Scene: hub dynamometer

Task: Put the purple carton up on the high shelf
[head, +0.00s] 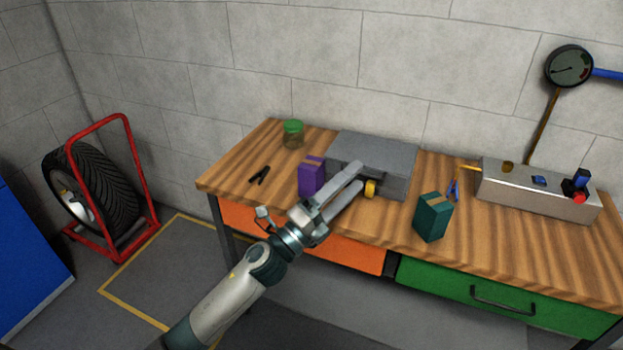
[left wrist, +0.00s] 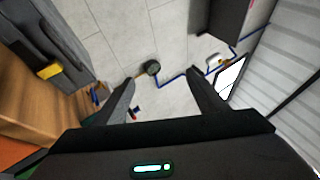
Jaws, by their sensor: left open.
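The purple carton (head: 310,180) stands upright on the wooden workbench (head: 235,178), left of a grey metal box. My left gripper (head: 359,184) is open and empty, its fingers pointing to the right in front of the grey box. The gripper is to the right of the carton and apart from it, with its arm passing in front of the carton's lower right. In the left wrist view, the open fingers (left wrist: 162,82) have nothing between them, and the carton does not show. No high shelf can be made out. My right gripper is out of view.
The grey box (head: 378,150) with a yellow latch stands behind my gripper. A teal carton (head: 432,218) is to the right, a green-lidded jar (head: 293,134) at the back left, and black pliers (head: 259,175) at left. A silver console (head: 530,190) fills the right.

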